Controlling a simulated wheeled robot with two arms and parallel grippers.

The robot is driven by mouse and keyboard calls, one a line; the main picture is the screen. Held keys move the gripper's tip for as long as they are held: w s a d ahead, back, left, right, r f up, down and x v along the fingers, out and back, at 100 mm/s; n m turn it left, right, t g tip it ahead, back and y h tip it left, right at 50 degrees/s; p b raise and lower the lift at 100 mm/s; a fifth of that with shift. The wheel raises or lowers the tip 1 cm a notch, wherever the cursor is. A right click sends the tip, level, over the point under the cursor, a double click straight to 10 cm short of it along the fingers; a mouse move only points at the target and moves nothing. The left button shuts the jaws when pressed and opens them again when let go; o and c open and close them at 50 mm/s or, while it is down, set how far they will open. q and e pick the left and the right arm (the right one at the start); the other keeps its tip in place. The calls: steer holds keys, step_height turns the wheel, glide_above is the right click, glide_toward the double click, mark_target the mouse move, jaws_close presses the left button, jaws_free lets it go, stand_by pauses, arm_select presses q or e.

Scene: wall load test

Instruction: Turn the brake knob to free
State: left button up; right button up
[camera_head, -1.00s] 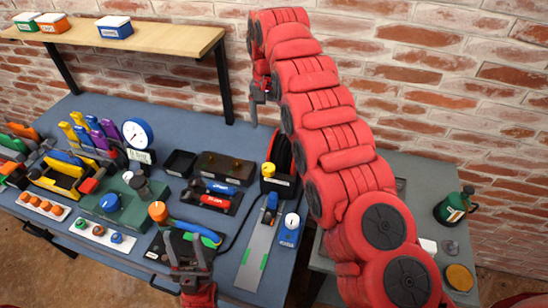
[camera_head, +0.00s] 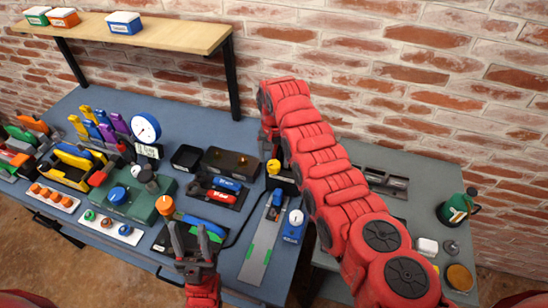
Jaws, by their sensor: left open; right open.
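A yellow knob (camera_head: 273,167) stands on a small black box with a white label, near the right end of the blue bench; I take it for the brake knob, but its label is too small to read. My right gripper (camera_head: 270,150) is open, pointing down just above the yellow knob and mostly hidden by my red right arm. I cannot tell if it touches the knob. My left gripper (camera_head: 189,242) is open and empty, upright at the bench's front, before an orange knob (camera_head: 165,205).
A dial gauge (camera_head: 146,128) and a green box with a blue knob (camera_head: 117,195) stand on the left. A steel strip (camera_head: 262,245) and a blue meter (camera_head: 294,226) lie front right. A grey side table (camera_head: 425,180) holds a green bottle (camera_head: 457,209). A wooden shelf (camera_head: 160,34) overhangs the back.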

steer(key=shift+w+f, duration=0.1)
steer(key=shift+f, duration=1.05)
jaws_close()
steer(key=shift+f+n+b, duration=0.25)
steer(key=shift+n+b, duration=0.65)
steer(key=shift+b, duration=0.1)
steer(key=n+b, duration=0.4)
steer(key=shift+r+n+b, duration=0.1)
steer(key=shift+n+b, duration=0.9)
steer(key=shift+b, duration=0.05)
steer(key=shift+r+n+b, duration=0.15)
steer(key=shift+n+b, duration=0.3)
steer(key=shift+n, duration=0.05)
